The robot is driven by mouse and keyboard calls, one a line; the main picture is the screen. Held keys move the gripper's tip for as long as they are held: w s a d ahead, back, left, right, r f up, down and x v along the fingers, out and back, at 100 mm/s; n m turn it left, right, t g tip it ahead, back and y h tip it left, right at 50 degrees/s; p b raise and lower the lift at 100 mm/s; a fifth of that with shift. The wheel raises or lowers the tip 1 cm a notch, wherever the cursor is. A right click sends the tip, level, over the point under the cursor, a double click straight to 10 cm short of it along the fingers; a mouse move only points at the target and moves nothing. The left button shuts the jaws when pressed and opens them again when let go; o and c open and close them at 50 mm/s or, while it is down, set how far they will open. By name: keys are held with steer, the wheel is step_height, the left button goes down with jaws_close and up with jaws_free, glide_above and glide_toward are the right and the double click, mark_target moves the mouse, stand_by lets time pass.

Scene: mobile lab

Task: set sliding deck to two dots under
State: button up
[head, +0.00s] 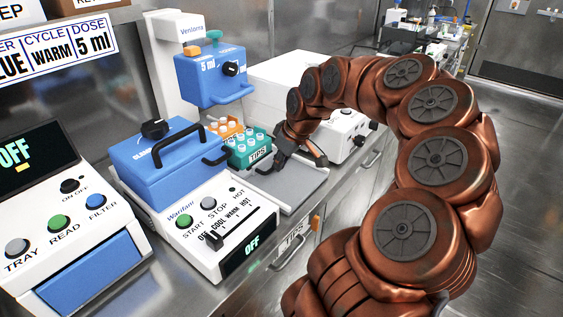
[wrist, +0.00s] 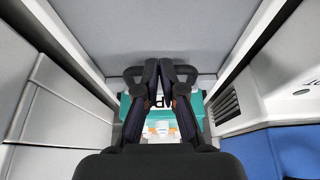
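The sliding deck (head: 305,188) is a flat grey plate in a pale tray under the blue dispenser head (head: 212,75). A teal tip box (head: 248,149) and an orange tip box (head: 229,128) stand at its far left part. My gripper (head: 272,165) is low over the deck, just right of the teal box. I cannot tell whether the fingers touch the deck. No dot marks are readable.
Left of the deck stands a white and blue heater unit (head: 212,215) with a black-handled lid, its display reading OFF. Further left is a reader (head: 60,225). A white box unit (head: 345,130) stands behind my arm. Steel walls and floor surround the bench.

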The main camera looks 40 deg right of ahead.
steer(key=o, duration=1.6)
steer(key=shift+d+f, duration=0.1)
steer(key=v, duration=1.2)
steer(key=shift+w, duration=0.1)
